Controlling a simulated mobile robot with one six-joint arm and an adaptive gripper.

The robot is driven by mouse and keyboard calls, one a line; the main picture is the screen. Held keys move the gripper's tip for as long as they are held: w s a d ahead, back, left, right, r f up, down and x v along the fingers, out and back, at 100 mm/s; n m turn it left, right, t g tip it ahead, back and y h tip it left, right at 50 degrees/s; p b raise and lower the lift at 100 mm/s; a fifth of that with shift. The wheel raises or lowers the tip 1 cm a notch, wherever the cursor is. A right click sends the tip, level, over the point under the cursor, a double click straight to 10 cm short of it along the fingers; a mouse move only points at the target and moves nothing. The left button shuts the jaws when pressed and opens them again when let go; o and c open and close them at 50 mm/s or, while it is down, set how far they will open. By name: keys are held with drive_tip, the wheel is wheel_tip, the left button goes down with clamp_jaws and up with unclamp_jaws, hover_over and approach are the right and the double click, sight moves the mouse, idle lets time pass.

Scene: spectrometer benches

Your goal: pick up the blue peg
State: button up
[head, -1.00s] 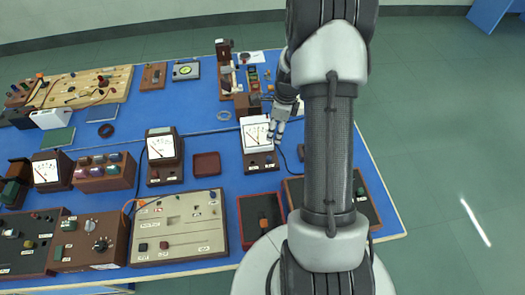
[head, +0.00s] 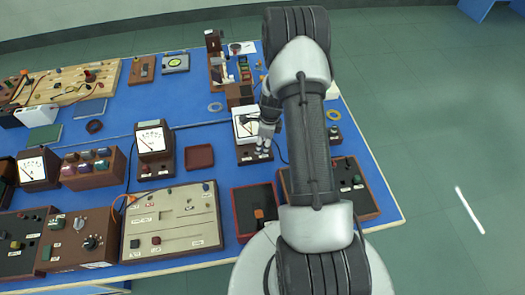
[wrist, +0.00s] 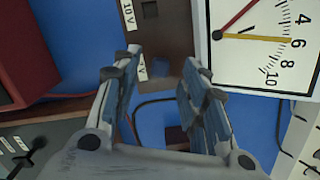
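A dark blue knob (head: 205,187) stands on the pale control panel (head: 180,205), apart from my gripper.
An open red-brown tray (head: 199,156) lies left of the meter, and a red-rimmed box (head: 239,224) stands in front. A second meter (head: 153,142) is further left. A dark cable (wrist: 150,102) runs below my fingers. Bare blue table (head: 225,172) shows between the instruments.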

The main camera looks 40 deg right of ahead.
drive_tip(key=shift+w+f, duration=0.1)
drive_tip(key=shift+f, duration=0.85)
drive_tip(key=shift+r, duration=0.1)
clamp_jaws()
